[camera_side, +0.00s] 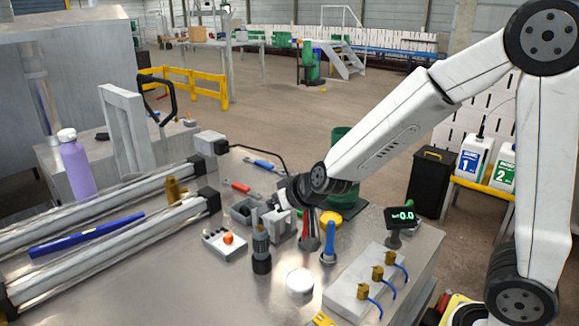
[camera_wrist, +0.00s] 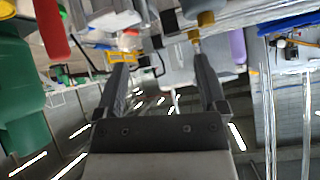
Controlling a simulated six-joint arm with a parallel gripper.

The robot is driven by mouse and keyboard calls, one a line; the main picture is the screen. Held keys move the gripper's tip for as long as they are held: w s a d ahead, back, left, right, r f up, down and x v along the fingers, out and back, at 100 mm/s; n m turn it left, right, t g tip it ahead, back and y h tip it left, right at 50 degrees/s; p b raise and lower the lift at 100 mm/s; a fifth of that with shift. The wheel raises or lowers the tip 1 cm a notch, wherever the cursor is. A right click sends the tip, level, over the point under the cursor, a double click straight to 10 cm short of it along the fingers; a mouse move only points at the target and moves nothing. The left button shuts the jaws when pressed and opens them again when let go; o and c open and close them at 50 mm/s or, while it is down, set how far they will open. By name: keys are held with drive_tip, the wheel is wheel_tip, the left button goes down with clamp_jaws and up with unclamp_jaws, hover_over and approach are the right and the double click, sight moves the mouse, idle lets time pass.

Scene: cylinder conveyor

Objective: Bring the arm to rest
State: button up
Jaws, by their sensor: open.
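My arm comes in from the right in the side view and bends down to the bench. My gripper (camera_side: 268,212) is low over the middle of the bench, among small tools and parts that partly hide it. In the wrist view my gripper (camera_wrist: 161,62) has its two dark fingers wide apart, with no object held between them. A brass cylinder (camera_side: 175,190) stands by the conveyor rails (camera_side: 150,220), left of my gripper and apart from it. Brass also shows near the right finger in the wrist view (camera_wrist: 200,20).
A block with brass fittings (camera_side: 352,295) and a small display (camera_side: 401,217) stand at right. A purple bottle (camera_side: 77,165) is at left.

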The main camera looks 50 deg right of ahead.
drive_tip(key=s+f+n+g, duration=0.1)
drive_tip(key=s+f+g, duration=0.1)
drive_tip(key=s, duration=0.3)
drive_tip(key=s+d+f+n+g, duration=0.1)
drive_tip(key=s+f+g, duration=0.1)
drive_tip(key=s, duration=0.3)
drive_tip(key=s+d+f+g, duration=0.1)
drive_tip(key=s+f+g, duration=0.2)
drive_tip(key=s, duration=0.3)
drive_tip(key=shift+f+n+y, duration=0.15)
drive_tip(key=shift+n+y, duration=0.15)
drive_tip(key=shift+n, duration=0.1)
